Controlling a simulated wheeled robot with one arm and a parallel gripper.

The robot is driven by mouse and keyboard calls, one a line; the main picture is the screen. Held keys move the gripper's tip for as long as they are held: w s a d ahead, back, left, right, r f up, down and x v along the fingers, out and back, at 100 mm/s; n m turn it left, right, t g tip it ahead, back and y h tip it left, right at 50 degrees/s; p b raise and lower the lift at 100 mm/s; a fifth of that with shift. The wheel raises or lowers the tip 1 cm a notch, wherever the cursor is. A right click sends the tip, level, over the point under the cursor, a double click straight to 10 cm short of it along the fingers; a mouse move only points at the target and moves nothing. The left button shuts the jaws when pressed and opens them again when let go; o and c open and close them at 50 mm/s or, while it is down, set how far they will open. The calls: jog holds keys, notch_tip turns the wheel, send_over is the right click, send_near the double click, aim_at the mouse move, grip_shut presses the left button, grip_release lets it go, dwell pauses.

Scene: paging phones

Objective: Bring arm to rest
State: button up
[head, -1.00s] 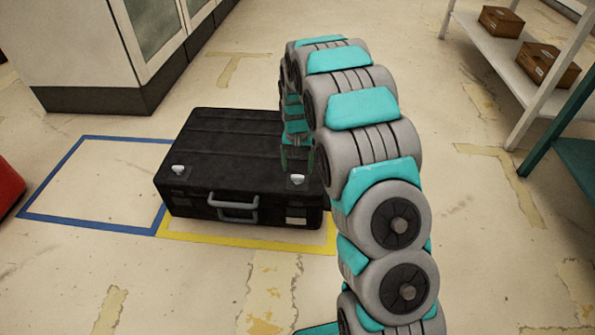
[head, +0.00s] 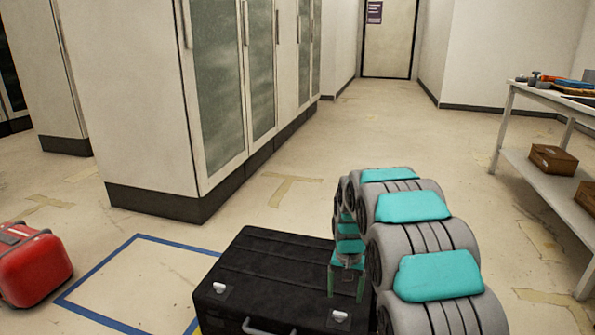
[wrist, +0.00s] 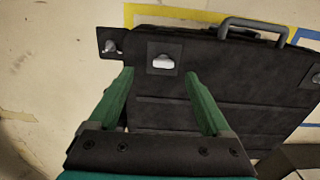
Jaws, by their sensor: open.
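My gripper (head: 346,282) is open and empty, above the right side of a black case (head: 265,265) on the floor. In the wrist view, the green fingers of my gripper (wrist: 158,98) are spread wide over the lid of the black case (wrist: 235,75). A silver latch on a dark plate (wrist: 162,62) lies beyond the fingertips, apart from them. The case is closed and lies flat, its grey handle (head: 268,327) toward the camera. My arm covers its right end in the head view.
A red case (head: 35,265) stands at the left, beside an empty blue taped square (head: 85,270). White cabinets (head: 150,100) stand behind. A shelf table (head: 540,160) with boxes is at the right. The floor aisle between is clear.

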jog(key=s+r+n+p, duration=0.1)
jog(key=s+r, duration=0.5)
jog(key=s, duration=0.4)
jog(key=s+r+n+g+p, duration=0.1)
jog(key=s+r, duration=0.4)
jog(key=s, duration=0.5)
jog(key=s+r+p, duration=0.2)
jog(key=s+r, duration=0.4)
jog(key=s, duration=0.4)
jog(key=s+n, duration=0.1)
jog(key=s, duration=1)
jog(key=shift+s+r+n+g+p, duration=0.3)
jog(key=shift+s+r, duration=0.05)
jog(key=shift+r, duration=0.05)
jog(key=shift+c, duration=0.3)
